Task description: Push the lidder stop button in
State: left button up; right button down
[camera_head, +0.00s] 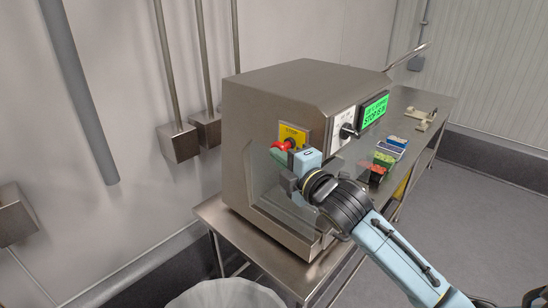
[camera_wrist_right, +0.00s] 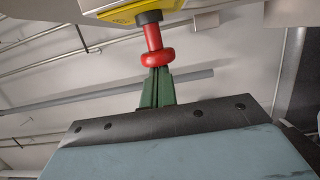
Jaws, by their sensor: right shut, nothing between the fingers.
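The lidder stop button (camera_head: 284,145) is a red knob on a yellow plate (camera_head: 293,134) on the front of a steel machine. In the right wrist view the red button (camera_wrist_right: 154,57) sits on a red stem below the yellow housing (camera_wrist_right: 140,9). My right gripper (camera_head: 277,153) is shut and empty, its green fingertips at the button. In the wrist view the fingertips (camera_wrist_right: 157,72) meet the knob's face and appear to touch it. The green display (camera_head: 375,109) beside the panel reads "STOP IS IN". My left gripper is not in view.
A black rotary switch (camera_head: 347,130) on a white plate is right of the button. The steel machine (camera_head: 290,85) stands on a steel table (camera_head: 215,212). Several coloured packs (camera_head: 384,158) lie on the conveyor behind my arm. A bag-lined bin (camera_head: 225,294) is below.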

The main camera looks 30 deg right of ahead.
jog(key=s+a, duration=0.3)
jog(key=s, duration=0.8)
jog(key=shift+s+p, duration=0.15)
jog(key=shift+p, duration=0.2)
dwell(0.4)
